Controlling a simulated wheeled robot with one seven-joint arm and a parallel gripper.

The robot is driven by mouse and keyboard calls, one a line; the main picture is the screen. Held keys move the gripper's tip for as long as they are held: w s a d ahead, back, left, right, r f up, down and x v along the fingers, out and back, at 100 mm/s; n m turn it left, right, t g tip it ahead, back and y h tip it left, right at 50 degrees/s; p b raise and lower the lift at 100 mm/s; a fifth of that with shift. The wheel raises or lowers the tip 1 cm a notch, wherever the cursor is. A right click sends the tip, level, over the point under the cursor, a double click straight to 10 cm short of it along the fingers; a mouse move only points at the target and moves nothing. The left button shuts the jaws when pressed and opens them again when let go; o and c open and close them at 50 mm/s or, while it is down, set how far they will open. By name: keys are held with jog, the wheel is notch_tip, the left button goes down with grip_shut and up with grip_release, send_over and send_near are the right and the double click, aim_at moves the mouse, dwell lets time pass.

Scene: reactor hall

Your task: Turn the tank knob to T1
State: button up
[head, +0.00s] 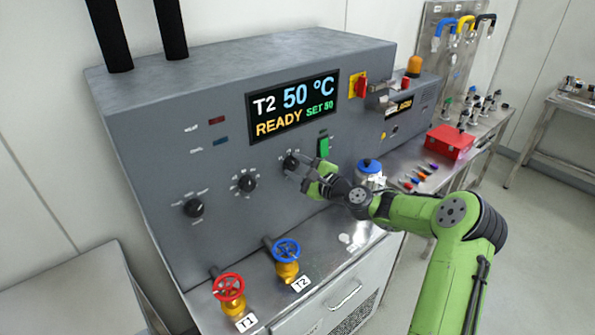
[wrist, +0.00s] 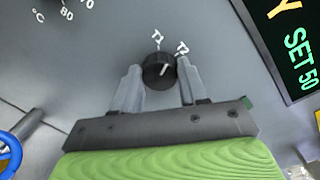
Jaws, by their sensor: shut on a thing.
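The tank knob (wrist: 159,69) is black and round, on the grey panel, with the labels T1 (wrist: 157,36) and T2 (wrist: 182,47) above it in the wrist view. Its white pointer line leans up and right, toward T2. My gripper (wrist: 160,80) is shut on the knob, one finger on each side. In the head view the knob (head: 291,161) is partly covered by my gripper (head: 304,172). The display (head: 293,107) reads T2, 50 °C, READY, SET 50.
Two more black knobs (head: 245,183) (head: 194,207) sit to the left on the panel. A red valve (head: 229,288) and a blue valve (head: 286,251) stand below. A blue-capped jar (head: 370,167) stands near my arm.

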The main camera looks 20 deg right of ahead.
jog(key=n+b, duration=0.4)
jog(key=n, duration=0.1)
jog(key=shift+f, duration=0.15)
jog(key=shift+n, duration=0.3)
dwell(0.3)
jog(key=o, duration=1)
jog(key=shift+h, duration=0.3)
jog(key=shift+o, duration=0.2)
jog(key=b+v, duration=0.1)
jog(key=v, duration=1.4)
jog(key=shift+s+b, duration=0.3)
jog(key=shift+s, duration=0.05)
jog(key=shift+d, duration=0.1)
